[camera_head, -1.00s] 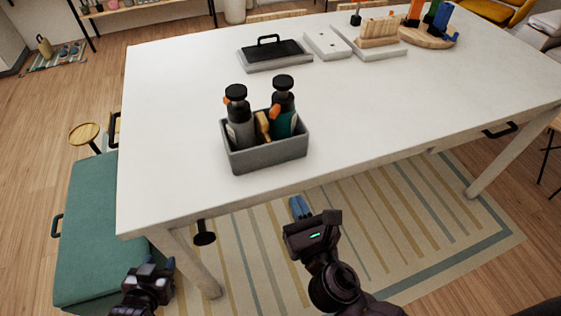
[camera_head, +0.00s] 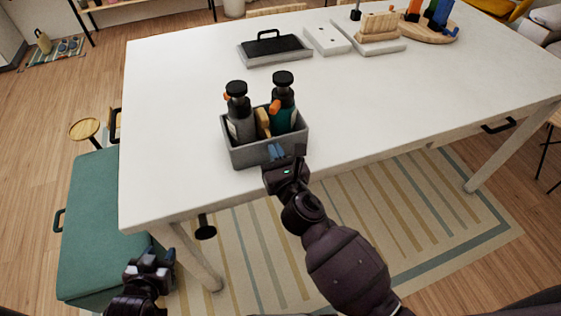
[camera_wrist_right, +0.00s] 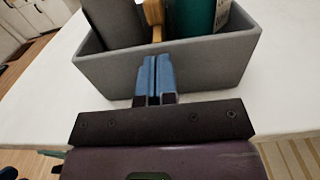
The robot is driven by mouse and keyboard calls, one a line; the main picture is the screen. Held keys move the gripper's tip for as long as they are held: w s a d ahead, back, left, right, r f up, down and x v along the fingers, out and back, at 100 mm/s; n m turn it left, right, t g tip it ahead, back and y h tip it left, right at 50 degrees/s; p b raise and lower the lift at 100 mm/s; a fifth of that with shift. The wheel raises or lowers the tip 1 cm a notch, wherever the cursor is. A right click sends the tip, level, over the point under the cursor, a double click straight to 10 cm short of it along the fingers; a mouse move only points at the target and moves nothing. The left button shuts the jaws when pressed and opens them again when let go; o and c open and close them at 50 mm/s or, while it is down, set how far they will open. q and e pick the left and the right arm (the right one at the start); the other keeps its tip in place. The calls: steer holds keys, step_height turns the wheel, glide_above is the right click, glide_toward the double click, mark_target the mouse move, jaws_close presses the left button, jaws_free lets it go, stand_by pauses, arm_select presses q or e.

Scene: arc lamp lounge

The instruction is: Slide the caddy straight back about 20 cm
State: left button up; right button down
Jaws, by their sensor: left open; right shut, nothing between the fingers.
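The grey caddy (camera_head: 247,154) stands upright near the front edge of the white table (camera_head: 400,110). It holds two dark-topped bottles, one grey (camera_head: 239,118) and one teal (camera_head: 283,105), and a wooden-handled brush (camera_head: 263,123). My right gripper (camera_head: 277,152) is shut and empty, its blue fingertips at the caddy's front wall, right of its middle in the head view. In the right wrist view the fingertips (camera_wrist_right: 155,75) overlap the front wall (camera_wrist_right: 205,65); I cannot tell if they touch. My left gripper (camera_head: 168,262) is open, low beside the table's front left leg.
The tabletop behind the caddy is bare up to a tray with a black-handled lid (camera_head: 275,50). White boards (camera_head: 325,41) and a round wooden board (camera_head: 430,33) stand back right. A teal bench (camera_head: 95,235) is at left.

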steer(key=shift+w, duration=0.15)
steer(key=shift+w+a, duration=0.2)
steer(key=shift+w, duration=0.3)
steer(key=b+x, duration=0.2)
steer(key=x, duration=1.2)
steer(key=shift+w+a+f+b, duration=0.1)
steer(key=shift+w+a+b, duration=0.05)
steer(key=shift+w+b, duration=0.2)
steer(key=shift+w+a, duration=0.15)
steer(key=shift+w, duration=0.45)
